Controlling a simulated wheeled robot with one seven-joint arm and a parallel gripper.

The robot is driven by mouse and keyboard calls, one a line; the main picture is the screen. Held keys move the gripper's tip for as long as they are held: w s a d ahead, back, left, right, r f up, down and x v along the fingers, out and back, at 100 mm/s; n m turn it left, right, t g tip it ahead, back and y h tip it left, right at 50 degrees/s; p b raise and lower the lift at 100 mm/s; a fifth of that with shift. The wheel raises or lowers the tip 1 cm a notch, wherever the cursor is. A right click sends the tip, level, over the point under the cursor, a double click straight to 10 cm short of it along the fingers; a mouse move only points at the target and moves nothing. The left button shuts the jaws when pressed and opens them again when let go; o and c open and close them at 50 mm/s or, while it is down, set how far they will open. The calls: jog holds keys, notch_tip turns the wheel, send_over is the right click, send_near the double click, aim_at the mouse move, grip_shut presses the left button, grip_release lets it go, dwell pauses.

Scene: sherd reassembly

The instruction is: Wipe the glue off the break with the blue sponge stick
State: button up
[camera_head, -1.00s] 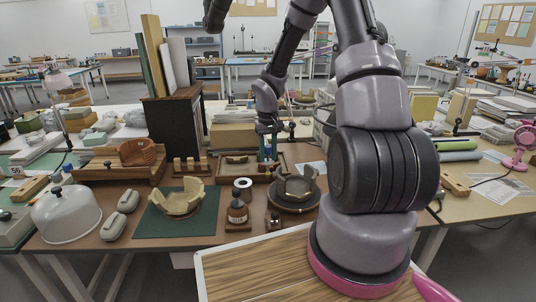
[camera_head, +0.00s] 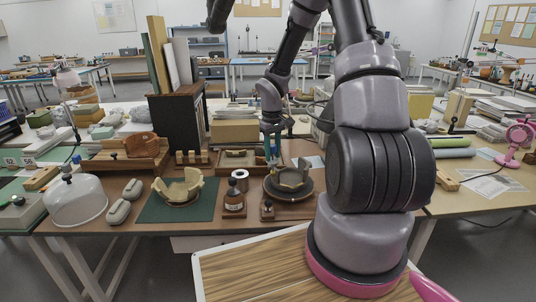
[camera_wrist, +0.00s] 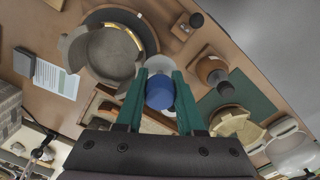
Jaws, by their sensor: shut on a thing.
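My gripper (camera_wrist: 161,88) is shut on the blue sponge stick (camera_wrist: 160,92), which I see nearly end-on between the two green fingers in the wrist view. In the head view my gripper (camera_head: 272,154) hangs just behind a partial bowl (camera_head: 291,176) on a dark round stand. In the wrist view this bowl (camera_wrist: 108,55) lies to the left of the fingers, apart from the sponge stick. Its wall is open on one side. I cannot make out glue on the break. The sponge's tip is hidden.
A second broken cream bowl (camera_head: 180,188) sits on a green mat (camera_head: 148,212). A brown bottle (camera_head: 233,199) and a roll (camera_head: 240,178) stand between the two bowls. A wooden tray (camera_head: 222,168) lies behind. A glass dome (camera_head: 75,203) stands at the left.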

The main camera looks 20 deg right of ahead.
jog(key=s+d+r+n+t, duration=0.15)
jog(key=s+d+n, duration=0.25)
jog(key=d+n, duration=0.8)
jog(key=shift+w+a+f+n, duration=0.55)
jog(key=shift+w+f+n, duration=0.55)
jog(key=shift+f, duration=2.85)
jog(key=shift+w+a, duration=0.7)
jog(key=shift+a, duration=2.3)
notch_tip(320, 180, up, 9)
jog(key=s, duration=0.1)
jog(key=shift+s+a+f, duration=0.2)
jog(key=shift+s+a, duration=0.1)
jog(key=shift+s, duration=0.1)
